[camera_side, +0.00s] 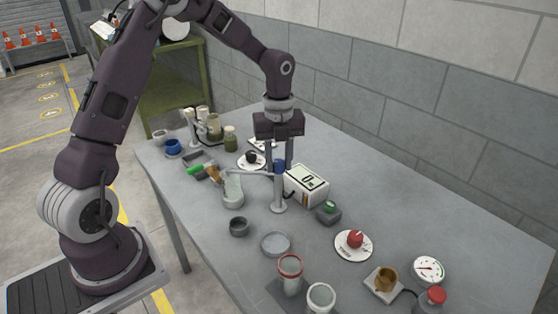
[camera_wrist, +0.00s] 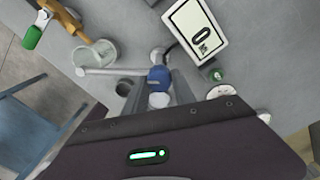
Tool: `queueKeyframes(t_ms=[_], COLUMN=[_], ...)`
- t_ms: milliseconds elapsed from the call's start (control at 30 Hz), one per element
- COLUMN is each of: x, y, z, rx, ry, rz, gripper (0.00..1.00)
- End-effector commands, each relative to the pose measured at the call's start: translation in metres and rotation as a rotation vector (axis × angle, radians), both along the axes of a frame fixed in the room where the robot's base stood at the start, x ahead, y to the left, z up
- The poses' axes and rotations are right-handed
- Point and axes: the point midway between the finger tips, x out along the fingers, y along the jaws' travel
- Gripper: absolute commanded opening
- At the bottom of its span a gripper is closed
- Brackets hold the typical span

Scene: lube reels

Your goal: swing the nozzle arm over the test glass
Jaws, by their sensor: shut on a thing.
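The nozzle arm (camera_side: 258,172) is a thin grey bar reaching left from an upright grey post (camera_side: 279,196) with a blue cap (camera_side: 279,166). My gripper (camera_side: 279,163) points down and is shut on the blue cap, one finger on each side. In the wrist view the cap (camera_wrist: 160,78) sits between the fingers, and the bar (camera_wrist: 115,72) runs left to a clear glass vessel (camera_wrist: 96,52), its end overlapping the vessel's rim. The vessel (camera_side: 232,190) also shows in the side view. I cannot tell which vessel is the test glass.
A white display box (camera_side: 306,184) stands close right of the post. A grey cup (camera_side: 238,227), a shallow dish (camera_side: 276,244), a red-rimmed glass (camera_side: 290,276) and another glass (camera_side: 320,298) stand nearer the camera.

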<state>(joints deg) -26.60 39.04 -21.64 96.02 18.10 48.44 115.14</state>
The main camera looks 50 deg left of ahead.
Motion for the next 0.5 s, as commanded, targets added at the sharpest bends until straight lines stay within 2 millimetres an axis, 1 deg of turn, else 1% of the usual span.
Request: queueKeyframes(t_ms=[200, 500], x=[0.0011, 0.0011], y=[0.0002, 0.0001], z=[0.0016, 0.0016], rx=[0.0, 0.001], ry=[-0.004, -0.005], rz=[-0.072, -0.106], gripper=[0.0, 0.0])
